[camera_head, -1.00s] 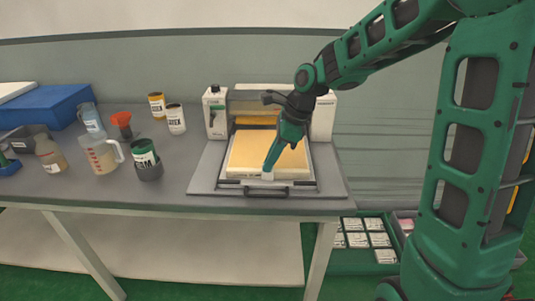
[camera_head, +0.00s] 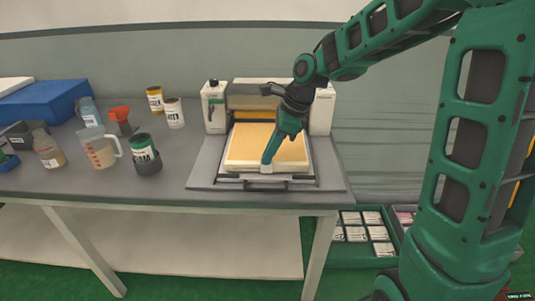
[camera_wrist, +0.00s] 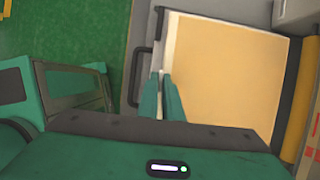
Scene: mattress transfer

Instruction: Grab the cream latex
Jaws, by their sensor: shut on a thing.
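The cream latex (camera_head: 250,148) is a flat square slab with pale sides, lying in the tray of the press machine on the table. It fills much of the wrist view (camera_wrist: 232,75). My gripper (camera_head: 267,167) is at the slab's front edge, pointing down. In the wrist view its two green fingers (camera_wrist: 164,76) are close together at the slab's pale edge, shut on it. The exact contact under the fingertips is hidden.
The machine (camera_head: 214,107) rises behind the slab, with a dark handle (camera_head: 252,184) in front. Cans (camera_head: 174,113), a measuring jug (camera_head: 99,148), bottles and a blue box (camera_head: 45,102) stand to the left. Green bins (camera_head: 352,228) with packets sit below right.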

